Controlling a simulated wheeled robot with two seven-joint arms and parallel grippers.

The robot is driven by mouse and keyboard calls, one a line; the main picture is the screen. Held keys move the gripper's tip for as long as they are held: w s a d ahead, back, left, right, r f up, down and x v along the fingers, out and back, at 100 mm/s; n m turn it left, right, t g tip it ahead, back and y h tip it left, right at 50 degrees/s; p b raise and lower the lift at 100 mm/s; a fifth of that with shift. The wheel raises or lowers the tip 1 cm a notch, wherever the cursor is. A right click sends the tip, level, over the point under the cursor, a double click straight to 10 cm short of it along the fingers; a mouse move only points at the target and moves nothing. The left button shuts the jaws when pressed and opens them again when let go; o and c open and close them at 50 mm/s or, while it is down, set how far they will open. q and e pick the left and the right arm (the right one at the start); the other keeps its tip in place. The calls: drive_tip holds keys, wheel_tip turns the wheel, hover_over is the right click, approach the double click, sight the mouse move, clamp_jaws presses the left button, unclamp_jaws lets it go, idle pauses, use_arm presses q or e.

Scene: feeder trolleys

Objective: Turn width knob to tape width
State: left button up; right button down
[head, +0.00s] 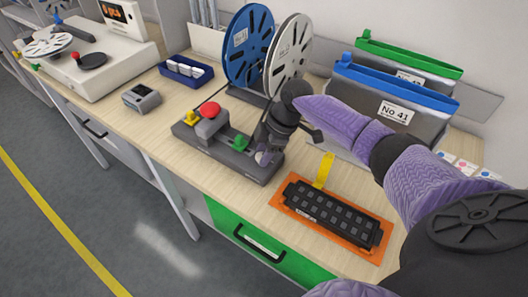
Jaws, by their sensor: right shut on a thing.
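A dark grey fixture (218,152) lies on the wooden workbench, with a red button (209,109), a yellow part (191,118) and a green part (239,142) on top. The light-coloured width knob (263,158) is at the fixture's right end. My right gripper (265,150) reaches down from the right and is shut on the knob, whose top it mostly hides. I cannot read any width mark. My left gripper is not in view.
Blue (248,50) and white (289,57) reels stand behind the fixture. An orange tray with a black keyed block (331,213) sits to the right, near the front edge. Bins with blue (396,84) and green (410,52) rims stand behind my arm. A small grey device (142,98) lies left.

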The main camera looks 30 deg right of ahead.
idle(0.3)
drive_tip(key=shift+c, duration=1.4)
unclamp_jaws()
drive_tip(key=p+v, duration=0.2)
drive_tip(key=v, duration=0.8)
drive_tip(key=shift+d+f, duration=0.1)
